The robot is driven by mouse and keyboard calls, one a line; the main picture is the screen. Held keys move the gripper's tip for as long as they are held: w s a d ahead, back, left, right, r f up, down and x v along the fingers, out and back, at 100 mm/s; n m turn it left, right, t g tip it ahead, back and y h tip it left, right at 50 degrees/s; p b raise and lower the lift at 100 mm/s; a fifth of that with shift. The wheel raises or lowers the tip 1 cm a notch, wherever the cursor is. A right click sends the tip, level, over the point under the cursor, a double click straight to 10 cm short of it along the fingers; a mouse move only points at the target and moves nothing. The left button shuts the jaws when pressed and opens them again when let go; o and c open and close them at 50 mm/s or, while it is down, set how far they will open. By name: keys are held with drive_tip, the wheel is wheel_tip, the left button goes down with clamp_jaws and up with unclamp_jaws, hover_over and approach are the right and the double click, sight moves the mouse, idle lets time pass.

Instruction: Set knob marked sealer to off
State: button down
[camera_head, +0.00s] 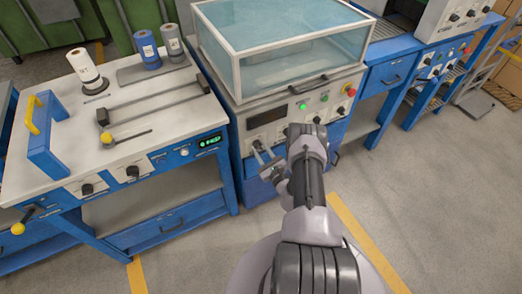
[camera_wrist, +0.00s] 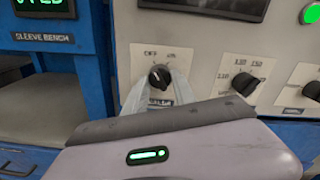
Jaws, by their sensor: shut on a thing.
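The sealer knob (camera_wrist: 160,77) is a round black knob on a pale plate, with OFF printed at its upper left and ON at its upper right. Its white mark looks turned to the upper left, towards OFF. The label below it is partly hidden by my gripper. My gripper (camera_wrist: 161,88) has its pale fingers on both sides of the knob, shut on it. In the head view my gripper (camera_head: 262,154) reaches the lower left of the sealer machine's front panel (camera_head: 285,120), and the knob is hard to make out there.
Two more dial knobs (camera_wrist: 245,84) (camera_wrist: 312,90) sit to the right on the same panel. A green button (camera_wrist: 312,13) and a red one (camera_head: 351,92) are above. The blue sleeve bench (camera_head: 205,170) stands close on the left. The floor in front is clear.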

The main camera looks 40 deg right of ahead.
drive_tip(key=c, duration=1)
unclamp_jaws()
drive_tip(key=shift+s, duration=0.1)
drive_tip(key=p+v, duration=0.5)
drive_tip(key=v, duration=1.2)
drive_tip(key=shift+s+a+p, duration=0.1)
drive_tip(key=shift+a+p, duration=0.05)
drive_tip(key=shift+p, duration=0.2)
